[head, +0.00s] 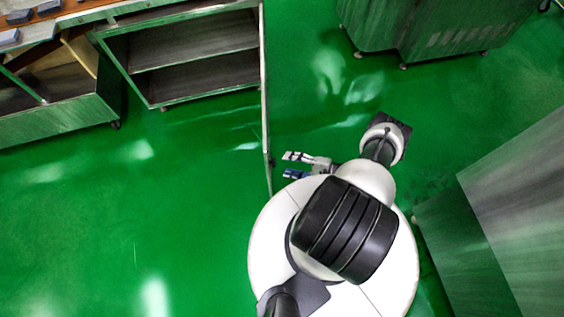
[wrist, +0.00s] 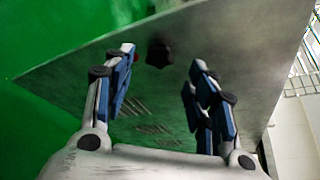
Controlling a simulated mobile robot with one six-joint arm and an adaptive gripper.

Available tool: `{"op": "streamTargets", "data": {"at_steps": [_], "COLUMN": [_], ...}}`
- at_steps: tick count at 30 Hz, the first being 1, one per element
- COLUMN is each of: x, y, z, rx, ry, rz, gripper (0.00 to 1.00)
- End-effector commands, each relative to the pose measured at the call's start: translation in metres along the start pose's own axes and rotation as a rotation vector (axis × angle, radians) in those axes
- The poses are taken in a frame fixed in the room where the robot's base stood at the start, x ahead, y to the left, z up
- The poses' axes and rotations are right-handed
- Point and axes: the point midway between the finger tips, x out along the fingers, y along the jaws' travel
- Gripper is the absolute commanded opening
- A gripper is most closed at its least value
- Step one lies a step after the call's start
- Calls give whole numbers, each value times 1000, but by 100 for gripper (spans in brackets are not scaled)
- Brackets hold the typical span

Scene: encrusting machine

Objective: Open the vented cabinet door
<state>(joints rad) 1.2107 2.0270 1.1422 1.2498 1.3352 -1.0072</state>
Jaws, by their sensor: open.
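The vented cabinet door (head: 264,90) stands swung out from the cabinet (head: 148,80), seen nearly edge-on in the head view. The cabinet front is open and its shelves show. In the wrist view the grey door panel (wrist: 85,68) fills the middle, with slotted vents (wrist: 150,129) and a dark knob (wrist: 158,55). My gripper (head: 289,165) is just right of the door near its outer end, fingers toward it. In the wrist view my gripper (wrist: 162,60) is open, with the knob between the fingertips in the picture, apart from both. The exact depth gap is unclear.
A bench (head: 60,118) with small grey blocks on top stands at the upper left. A vented grey machine (head: 440,30) is at the upper right, and a large grey box (head: 510,200) at the right. Green floor (head: 120,210) is clear left of the door.

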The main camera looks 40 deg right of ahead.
Motion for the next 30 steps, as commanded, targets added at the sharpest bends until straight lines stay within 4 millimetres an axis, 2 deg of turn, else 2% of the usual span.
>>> {"op": "streamTargets", "data": {"at_steps": [1, 6, 12, 30], "x": [-14, -48, -70, -74], "y": [-1, 0, 0, 0], "z": [-2, -1, 0, 0], "rx": [0, -1, 0, 0], "ry": [6, 5, 1, -1], "rz": [-3, -2, -2, 0], "gripper": [52, 52, 52, 52]}}
